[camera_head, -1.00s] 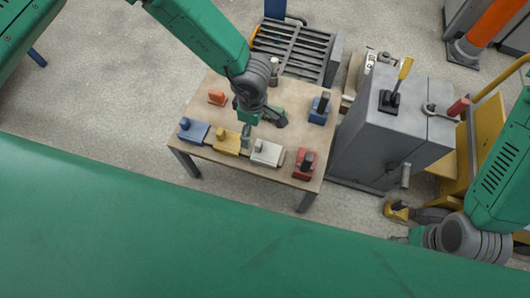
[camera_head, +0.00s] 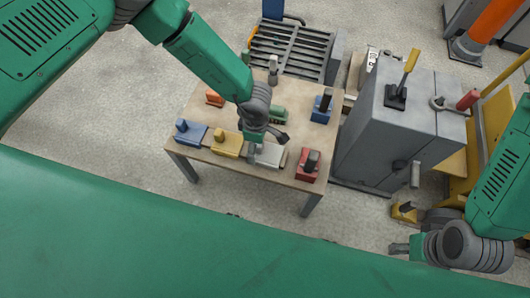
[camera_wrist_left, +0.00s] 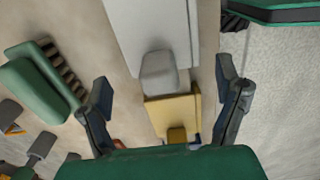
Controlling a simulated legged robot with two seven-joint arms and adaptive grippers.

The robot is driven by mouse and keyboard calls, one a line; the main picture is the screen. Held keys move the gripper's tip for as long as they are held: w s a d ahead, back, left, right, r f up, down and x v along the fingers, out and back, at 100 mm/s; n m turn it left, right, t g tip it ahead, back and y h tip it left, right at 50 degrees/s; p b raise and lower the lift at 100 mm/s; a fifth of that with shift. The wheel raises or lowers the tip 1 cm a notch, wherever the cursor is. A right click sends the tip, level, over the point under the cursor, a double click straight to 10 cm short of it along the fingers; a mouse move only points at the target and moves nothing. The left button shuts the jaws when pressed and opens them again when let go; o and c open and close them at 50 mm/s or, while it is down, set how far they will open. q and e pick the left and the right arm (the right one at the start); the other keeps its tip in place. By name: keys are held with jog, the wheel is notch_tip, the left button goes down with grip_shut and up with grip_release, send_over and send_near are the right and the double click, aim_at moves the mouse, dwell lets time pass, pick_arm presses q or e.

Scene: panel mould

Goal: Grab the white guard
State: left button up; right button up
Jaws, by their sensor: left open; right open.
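The white guard (camera_head: 270,156) lies near the front edge of the table, between the yellow and red pieces. It is a flat white block with a raised knob (camera_wrist_left: 160,72). My left gripper (camera_head: 266,143) is open just above it and hides part of it in the head view. In the left wrist view, the open fingers (camera_wrist_left: 165,84) stand on either side of the knob, apart from it. I cannot tell the exact height left between them. My right gripper (camera_head: 402,248) is open and empty, away from the table at the lower right.
A yellow piece (camera_head: 225,147) and a blue one (camera_head: 190,136) lie left of the guard, a red one (camera_head: 307,168) right. An orange piece (camera_head: 214,98), green piece (camera_head: 278,113) and second blue piece (camera_head: 321,110) lie farther back. A grey cabinet (camera_head: 375,145) stands right of the table.

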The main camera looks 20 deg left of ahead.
pick_arm(q)
jog(key=shift+d+f, duration=0.2)
jog(key=shift+f, duration=0.35)
jog(key=shift+d+f, duration=0.15)
jog(key=shift+f, duration=0.35)
jog(key=shift+a+r, duration=0.1)
jog(key=shift+a, duration=0.35)
jog(key=c, duration=1.2)
jog(key=shift+d, duration=0.1)
